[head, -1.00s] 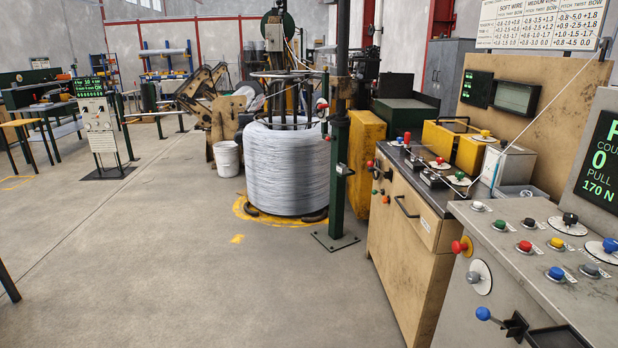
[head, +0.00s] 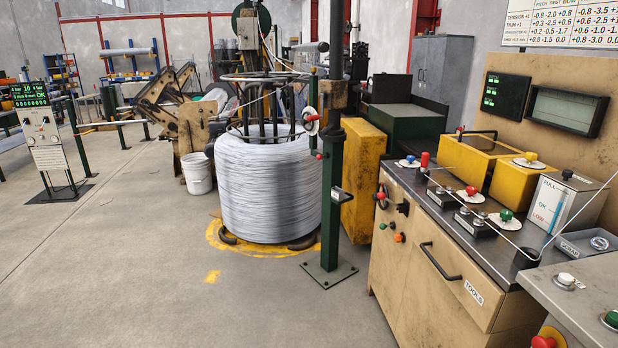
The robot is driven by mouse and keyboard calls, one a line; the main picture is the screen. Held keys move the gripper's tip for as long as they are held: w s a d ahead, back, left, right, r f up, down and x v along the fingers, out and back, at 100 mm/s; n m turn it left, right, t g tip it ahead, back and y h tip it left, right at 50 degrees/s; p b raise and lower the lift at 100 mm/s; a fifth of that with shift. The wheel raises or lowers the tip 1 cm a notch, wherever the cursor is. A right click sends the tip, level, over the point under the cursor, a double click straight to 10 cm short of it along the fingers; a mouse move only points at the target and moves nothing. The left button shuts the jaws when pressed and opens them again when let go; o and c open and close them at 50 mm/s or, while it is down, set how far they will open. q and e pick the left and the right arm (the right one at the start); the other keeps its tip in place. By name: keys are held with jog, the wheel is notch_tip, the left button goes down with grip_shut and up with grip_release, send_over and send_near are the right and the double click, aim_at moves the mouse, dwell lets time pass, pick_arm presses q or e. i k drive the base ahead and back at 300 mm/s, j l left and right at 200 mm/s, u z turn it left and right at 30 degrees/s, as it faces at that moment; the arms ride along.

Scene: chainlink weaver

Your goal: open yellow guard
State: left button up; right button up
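A yellow guard (head: 479,160), a boxy cover with a black bar handle on top, sits on the dark bench top to the right of centre. It looks shut, though its hinge side and inside are hidden. Another yellow block (head: 519,182) with a yellow knob on a white disc stands against its right side; I cannot tell whether the two are one piece. Neither of my grippers is in view, and nothing touches the guard.
The tan bench (head: 428,272) has red and green knobs in front of the guard, and a thin wire crosses there. A wire coil (head: 268,190) and green post (head: 330,200) stand left. A grey console (head: 585,290) fills the lower right.

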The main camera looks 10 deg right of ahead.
aim_at(470, 153)
jog(key=i+z, duration=0.35)
jog(key=i+j+z, duration=0.3)
jog(key=i, duration=0.25)
jog(key=i+j+z, duration=0.35)
jog(key=i+l, duration=0.05)
jog(key=l, duration=0.05)
